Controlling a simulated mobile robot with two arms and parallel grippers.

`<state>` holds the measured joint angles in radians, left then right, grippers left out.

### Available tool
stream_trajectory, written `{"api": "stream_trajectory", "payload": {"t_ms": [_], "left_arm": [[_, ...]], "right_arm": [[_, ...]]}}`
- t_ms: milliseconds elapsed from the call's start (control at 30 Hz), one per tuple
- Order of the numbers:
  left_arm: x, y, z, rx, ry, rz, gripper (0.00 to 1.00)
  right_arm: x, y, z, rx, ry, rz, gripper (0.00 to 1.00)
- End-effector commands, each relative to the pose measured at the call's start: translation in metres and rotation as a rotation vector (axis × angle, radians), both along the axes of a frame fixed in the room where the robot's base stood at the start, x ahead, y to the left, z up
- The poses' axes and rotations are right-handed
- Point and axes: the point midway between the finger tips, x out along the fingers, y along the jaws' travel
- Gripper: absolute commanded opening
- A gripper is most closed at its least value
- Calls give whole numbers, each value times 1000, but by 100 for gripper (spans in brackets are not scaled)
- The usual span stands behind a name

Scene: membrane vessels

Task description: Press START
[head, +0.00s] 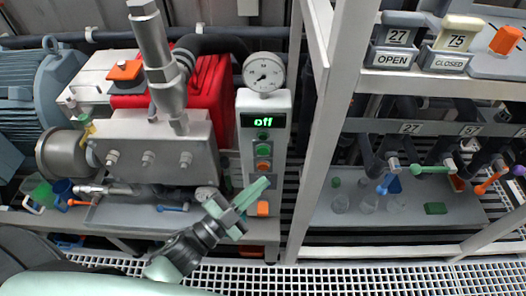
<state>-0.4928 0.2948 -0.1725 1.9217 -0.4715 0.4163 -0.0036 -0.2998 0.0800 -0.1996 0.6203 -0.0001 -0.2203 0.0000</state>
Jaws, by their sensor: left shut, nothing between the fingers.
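A pale upright control panel (242,160) stands in the middle of the head view. Its display (263,121) reads "off" in green. Below the display are a green button (263,149) and an orange button (263,166), with a smaller green one above. Another orange button (263,208) sits near the panel's bottom. Labels are too small to read, so I cannot tell which is START. My left gripper (264,182) is shut and empty, its green fingertips in front of the panel just below the upper orange button. Contact cannot be told. My right gripper is out of view.
A pressure gauge (264,73) tops the panel. A grey pump block (150,150) and red housing (205,82) stand left. A pale frame post (325,130) rises close on the right. Beyond it are valves with coloured handles and a tray (320,215) with glasses.

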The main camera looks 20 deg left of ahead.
Motion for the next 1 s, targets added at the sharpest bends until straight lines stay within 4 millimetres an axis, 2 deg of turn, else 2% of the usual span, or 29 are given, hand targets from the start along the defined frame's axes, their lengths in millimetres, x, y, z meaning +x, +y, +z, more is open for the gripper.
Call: {"api": "stream_trajectory", "payload": {"t_ms": [200,433,633,1000], "left_arm": [[32,9,-1,2,-3,1,0],[54,16,1,-1,-1,0,0],[60,17,0,-1,0,1,0],[60,17,0,-1,1,1,0]], "right_arm": [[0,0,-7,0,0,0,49],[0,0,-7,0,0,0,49],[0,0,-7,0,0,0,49],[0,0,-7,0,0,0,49]]}}
